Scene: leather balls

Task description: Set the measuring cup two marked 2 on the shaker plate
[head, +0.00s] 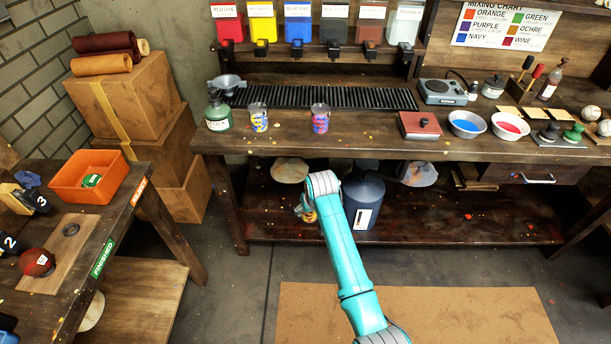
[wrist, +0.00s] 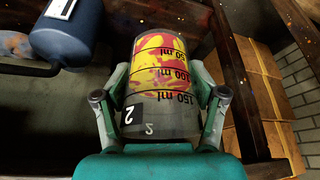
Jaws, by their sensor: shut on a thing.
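The measuring cup marked 2 (wrist: 160,95) fills the middle of the wrist view. It is clear, with ml lines, a black label reading 2, and red and yellow swirled colour inside. My gripper (wrist: 162,82) is shut on it, one finger on each side. In the head view my gripper (head: 303,207) is low in front of the bench, beside the lower shelf, and my arm hides most of the cup. A grey device with a round top (head: 443,88) stands at the back of the bench, right of centre; it looks like the shaker plate.
Two colourful cups (head: 258,117) (head: 320,118) stand at the bench's front left. A red-brown box (head: 420,125) and two bowls (head: 467,124) (head: 510,126) stand further right. A dark blue drum (head: 364,200) is close beside my gripper. Boxes (head: 140,100) are stacked at left.

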